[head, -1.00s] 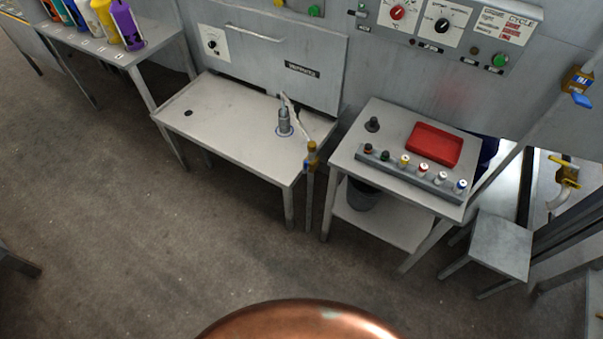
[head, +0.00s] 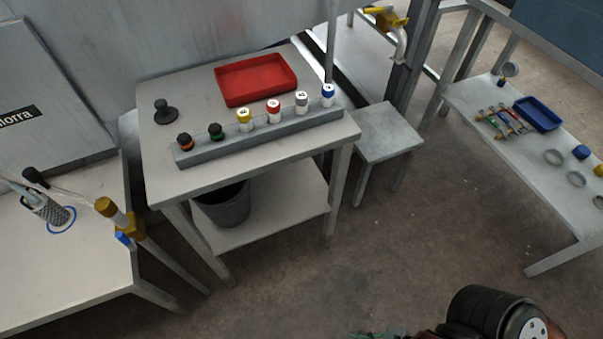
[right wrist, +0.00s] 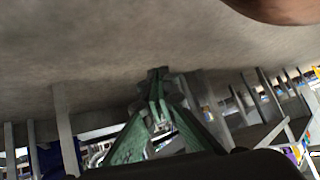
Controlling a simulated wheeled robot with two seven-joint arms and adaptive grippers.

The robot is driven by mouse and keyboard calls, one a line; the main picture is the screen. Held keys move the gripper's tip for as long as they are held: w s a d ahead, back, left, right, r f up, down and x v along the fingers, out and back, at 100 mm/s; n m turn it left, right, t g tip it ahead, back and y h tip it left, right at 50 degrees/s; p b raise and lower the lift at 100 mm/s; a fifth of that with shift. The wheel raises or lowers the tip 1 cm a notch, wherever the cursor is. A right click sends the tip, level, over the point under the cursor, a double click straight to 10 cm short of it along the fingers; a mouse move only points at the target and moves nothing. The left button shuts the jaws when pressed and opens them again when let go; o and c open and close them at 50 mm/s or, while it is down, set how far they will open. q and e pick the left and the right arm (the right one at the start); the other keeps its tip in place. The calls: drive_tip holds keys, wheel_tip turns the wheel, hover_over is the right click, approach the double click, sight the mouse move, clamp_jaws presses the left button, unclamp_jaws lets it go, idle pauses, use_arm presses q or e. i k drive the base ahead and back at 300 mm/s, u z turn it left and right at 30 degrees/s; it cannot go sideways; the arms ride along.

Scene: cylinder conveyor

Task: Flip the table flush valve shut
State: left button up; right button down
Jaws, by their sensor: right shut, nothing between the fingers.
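A brass-yellow valve with a small blue handle (head: 122,222) stands on a pipe at the right corner of the left table, in the head view. A second yellow valve (head: 385,18) with a bent spout shows at the top of that view. The task's words alone do not tell me which is meant, but the first is at a table. My right gripper (right wrist: 157,76) is shut and empty in the right wrist view, pointing over the floor, away from both valves. In the head view my right arm is low at the right. My left gripper is not in view.
A middle table (head: 180,190) holds a red tray (head: 257,80) and a rack (head: 260,136) of several capped bottles. A bucket (head: 224,204) stands beneath. A low stool (head: 388,134) and a right table (head: 560,190) with a blue tray (head: 538,113) are beyond. Floor in front is clear.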

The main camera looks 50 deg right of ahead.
sight(129, 243)
drive_tip(key=u, duration=0.3)
drive_tip(key=k, duration=0.35)
drive_tip(key=u, duration=1)
drive_tip(key=k, duration=1.05)
drive_tip(key=u, duration=0.8)
drive_tip(key=i, duration=1.25)
drive_tip(key=z, duration=1.25)
drive_tip(key=i, duration=0.65)
drive_tip(key=z, duration=0.7)
